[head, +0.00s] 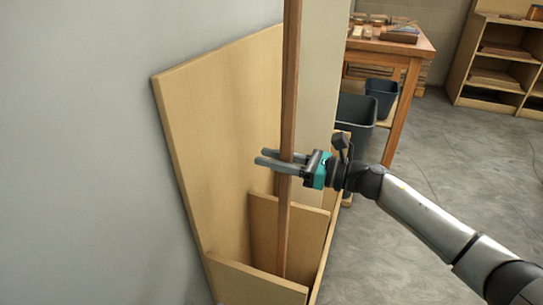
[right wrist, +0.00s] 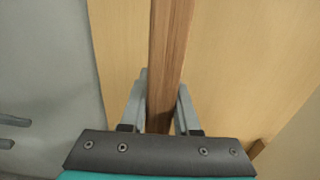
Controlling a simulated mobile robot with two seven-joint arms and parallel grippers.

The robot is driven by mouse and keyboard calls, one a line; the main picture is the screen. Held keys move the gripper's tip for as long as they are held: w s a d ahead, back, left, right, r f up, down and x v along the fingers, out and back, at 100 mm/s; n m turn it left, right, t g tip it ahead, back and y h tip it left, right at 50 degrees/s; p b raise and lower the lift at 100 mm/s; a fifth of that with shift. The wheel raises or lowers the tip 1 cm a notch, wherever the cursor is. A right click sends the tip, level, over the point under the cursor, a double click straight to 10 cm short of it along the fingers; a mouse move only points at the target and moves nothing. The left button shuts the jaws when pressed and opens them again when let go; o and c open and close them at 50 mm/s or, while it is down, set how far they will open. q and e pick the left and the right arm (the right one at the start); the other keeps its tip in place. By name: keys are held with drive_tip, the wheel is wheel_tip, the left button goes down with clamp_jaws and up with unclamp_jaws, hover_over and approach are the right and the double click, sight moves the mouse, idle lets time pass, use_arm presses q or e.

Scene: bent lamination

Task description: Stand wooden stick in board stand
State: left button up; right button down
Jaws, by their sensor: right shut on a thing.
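The wooden stick (head: 289,90) is long, brown and close to upright in the head view. Its lower end is down inside the board stand (head: 257,277), behind the stand's front wall, so its foot is hidden. My right gripper (head: 271,160) is shut on the stick partway up, with its fingers on either side. In the right wrist view the stick (right wrist: 172,50) runs between the two fingers (right wrist: 161,105). The stand is light wood and holds a tall board (head: 215,130) and a shorter board (head: 262,225).
A grey wall (head: 80,150) borders the stand on the left. Behind it are dark bins (head: 357,112), a wooden table (head: 400,45) with small items, and a shelf (head: 500,65). The grey floor (head: 440,150) on the right is open.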

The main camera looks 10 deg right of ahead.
drive_tip(key=shift+h, duration=0.3)
drive_tip(key=shift+p+x, duration=0.75)
drive_tip(key=shift+x, duration=1.75)
drive_tip(key=shift+f, duration=0.1)
drive_tip(key=c, duration=0.6)
unclamp_jaws()
drive_tip(key=shift+o, duration=0.2)
drive_tip(key=shift+f, duration=0.15)
